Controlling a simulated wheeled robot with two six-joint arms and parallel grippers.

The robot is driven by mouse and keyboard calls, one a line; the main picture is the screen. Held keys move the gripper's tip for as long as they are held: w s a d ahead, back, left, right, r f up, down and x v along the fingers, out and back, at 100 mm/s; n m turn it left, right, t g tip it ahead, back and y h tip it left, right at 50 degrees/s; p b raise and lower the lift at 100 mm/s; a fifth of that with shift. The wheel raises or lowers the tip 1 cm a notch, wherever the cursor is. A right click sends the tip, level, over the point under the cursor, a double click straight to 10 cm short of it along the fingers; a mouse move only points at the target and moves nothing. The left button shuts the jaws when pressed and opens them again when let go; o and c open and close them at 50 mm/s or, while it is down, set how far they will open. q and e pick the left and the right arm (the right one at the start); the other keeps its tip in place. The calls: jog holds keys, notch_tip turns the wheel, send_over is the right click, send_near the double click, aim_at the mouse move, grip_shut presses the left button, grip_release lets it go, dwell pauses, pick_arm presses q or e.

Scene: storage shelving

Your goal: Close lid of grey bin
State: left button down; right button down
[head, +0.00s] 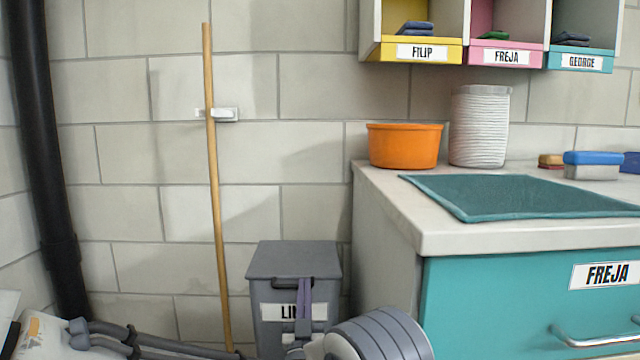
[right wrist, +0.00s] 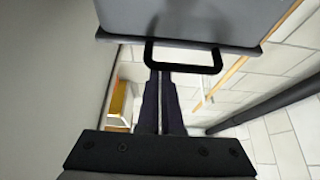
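The grey bin (head: 265,315) stands on the floor against the tiled wall, left of the counter. Its flat grey lid (head: 294,258) lies across the top and looks shut or nearly so in the head view. A dark handle (head: 283,283) sticks out at the lid's front edge; the handle also shows in the right wrist view (right wrist: 215,57). My right gripper (head: 304,282) is in front of the bin, its two slim fingers close together with their tips at the handle bar. I cannot tell whether they grip it. My right arm hides part of the bin's label. My left gripper is not visible.
The counter (head: 400,215) with a teal drawer (head: 500,290) stands close on the bin's right. A wooden pole (head: 214,180) leans on the wall to its left. A black pipe (head: 45,150) runs down the far left. An orange tub (head: 404,147) sits on the counter.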

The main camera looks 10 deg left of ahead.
jog(key=s+d+r+p, duration=0.4)
jog(key=d+r+p, duration=0.3)
jog(key=d+r, duration=0.4)
jog(key=s+a+f+n+g+y+p, duration=0.1)
jog(key=s+a+f+n+g, duration=0.1)
jog(key=s+f+g, duration=0.35)
jog(key=s+a+f+n+g+p, duration=0.1)
jog(key=s+a+f+g, duration=0.1)
jog(key=s+g, duration=0.6)
jog(key=s+d+n+g+h+p, duration=0.1)
jog(key=s+d+g+h, duration=0.2)
jog(key=s, duration=0.4)
jog(key=s+d+f+g, duration=0.1)
jog(key=s+d+g, duration=0.3)
jog(key=s+d, duration=0.3)
jog(key=s+d+n+g+h+p, duration=0.1)
jog(key=s+d+g+h, duration=0.15)
jog(key=s, duration=0.55)
notch_tip(320, 180, up, 37)
jog(key=p, duration=3.7)
jog(key=shift+d+y, duration=0.2)
jog(key=shift+y, duration=0.25)
jog(key=shift+w, duration=0.1)
